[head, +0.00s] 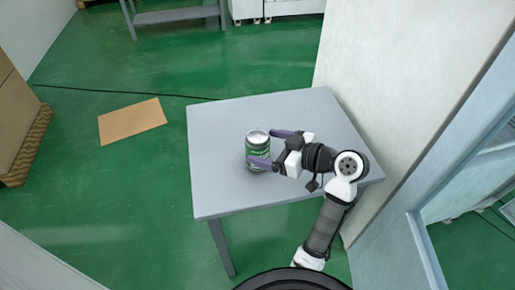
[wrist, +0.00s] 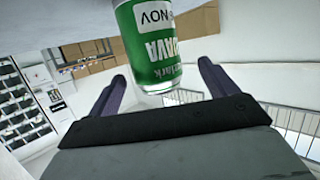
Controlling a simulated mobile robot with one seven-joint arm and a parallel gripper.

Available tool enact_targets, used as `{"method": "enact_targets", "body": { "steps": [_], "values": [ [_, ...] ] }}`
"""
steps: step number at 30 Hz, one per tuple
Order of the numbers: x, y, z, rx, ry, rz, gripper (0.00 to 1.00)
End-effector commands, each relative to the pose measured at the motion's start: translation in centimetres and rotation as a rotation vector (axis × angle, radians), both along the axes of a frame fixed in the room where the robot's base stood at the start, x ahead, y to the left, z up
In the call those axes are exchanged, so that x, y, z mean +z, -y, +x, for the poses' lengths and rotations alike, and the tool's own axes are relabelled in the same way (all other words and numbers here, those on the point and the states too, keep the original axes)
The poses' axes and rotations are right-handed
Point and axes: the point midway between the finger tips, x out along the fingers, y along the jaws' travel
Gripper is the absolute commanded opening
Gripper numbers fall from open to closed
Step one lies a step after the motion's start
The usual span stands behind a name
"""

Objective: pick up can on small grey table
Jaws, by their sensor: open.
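A green can with a silver top (head: 257,147) stands upright on the small grey table (head: 222,195). My gripper (head: 272,149) is open at the can's right side in the head view, with its two purple fingers reaching toward it, one on the far side and one on the near side. In the wrist view the green can (wrist: 150,45) with white lettering appears upside down, between and just beyond the fingers of my gripper (wrist: 163,88). Gaps show on both sides of the can there. Whether a finger touches it I cannot tell.
A white wall panel (head: 400,80) stands close along the table's right side. A brown cardboard sheet (head: 132,121) lies on the green floor to the left. A stack of boxes (head: 18,120) is at the far left. The table's left part is bare.

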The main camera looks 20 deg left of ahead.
Motion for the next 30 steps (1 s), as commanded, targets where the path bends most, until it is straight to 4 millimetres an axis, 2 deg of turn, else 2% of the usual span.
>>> {"method": "enact_targets", "body": {
  "steps": [5,13,23,30],
  "values": [
    [-0.3,-1.2,0.3,0.002,-0.002,-0.001,0.85],
    [-1.5,-4.7,1.3,0.002,-0.002,-0.001,0.85],
    [-1.9,-5.3,1.4,-0.002,0.000,-0.001,0.85],
    [-1.8,-5.3,1.4,-0.002,0.001,0.000,0.54]
  ]
}}
